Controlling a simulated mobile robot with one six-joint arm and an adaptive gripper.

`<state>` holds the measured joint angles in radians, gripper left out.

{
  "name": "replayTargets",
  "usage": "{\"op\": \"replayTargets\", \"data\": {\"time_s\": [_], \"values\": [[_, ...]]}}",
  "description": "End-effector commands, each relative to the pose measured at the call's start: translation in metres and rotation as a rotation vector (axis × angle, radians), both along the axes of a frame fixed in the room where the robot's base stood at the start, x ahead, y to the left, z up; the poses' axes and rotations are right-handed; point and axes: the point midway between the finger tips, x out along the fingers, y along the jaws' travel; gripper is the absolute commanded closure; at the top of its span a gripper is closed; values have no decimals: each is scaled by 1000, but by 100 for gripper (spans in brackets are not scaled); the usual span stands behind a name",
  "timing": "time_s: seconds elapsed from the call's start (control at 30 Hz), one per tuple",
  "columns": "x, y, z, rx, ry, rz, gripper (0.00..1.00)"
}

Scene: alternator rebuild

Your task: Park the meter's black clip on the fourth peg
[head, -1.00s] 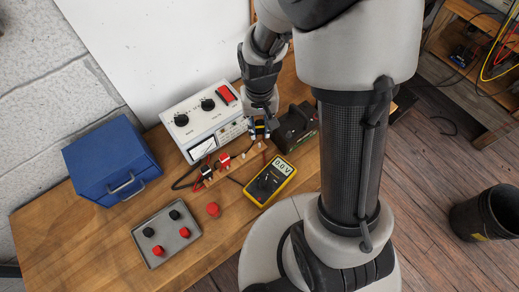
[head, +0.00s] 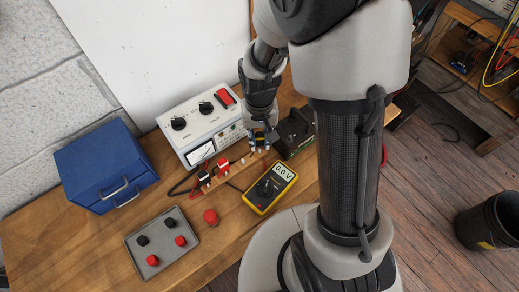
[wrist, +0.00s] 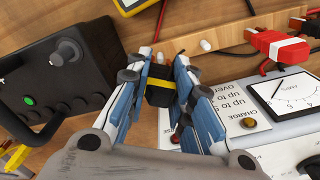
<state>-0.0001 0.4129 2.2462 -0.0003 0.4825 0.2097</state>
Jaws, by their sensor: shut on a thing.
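My gripper (wrist: 160,72) is shut on the black clip (wrist: 160,90), which has a yellow band, in the wrist view. In the head view my gripper (head: 258,140) is over the far end of the wooden peg strip (head: 235,167), and the clip is mostly hidden there. The strip (wrist: 228,38) crosses the top of the wrist view, with a white peg (wrist: 206,45) standing bare to the right of the clip. I cannot tell whether the clip touches a peg. The yellow meter (head: 269,188) lies in front of the strip.
A dark box (head: 296,130) with a green light stands close at right. A grey tray (head: 137,243), red knob (head: 210,217) and blue case (head: 105,165) are left.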

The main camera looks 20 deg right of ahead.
Motion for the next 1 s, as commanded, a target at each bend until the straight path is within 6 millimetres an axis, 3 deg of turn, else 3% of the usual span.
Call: {"op": "replayTargets", "data": {"time_s": [0.23, 0.53, 0.57, 0.6, 0.87, 1.0], "values": [[0, 0, -14, 0, 0, 0, 90], [0, 0, -14, 0, 0, 0, 90], [0, 0, -14, 0, 0, 0, 77], [0, 0, -14, 0, 0, 0, 74], [0, 0, -14, 0, 0, 0, 57], [0, 0, -14, 0, 0, 0, 55]]}}
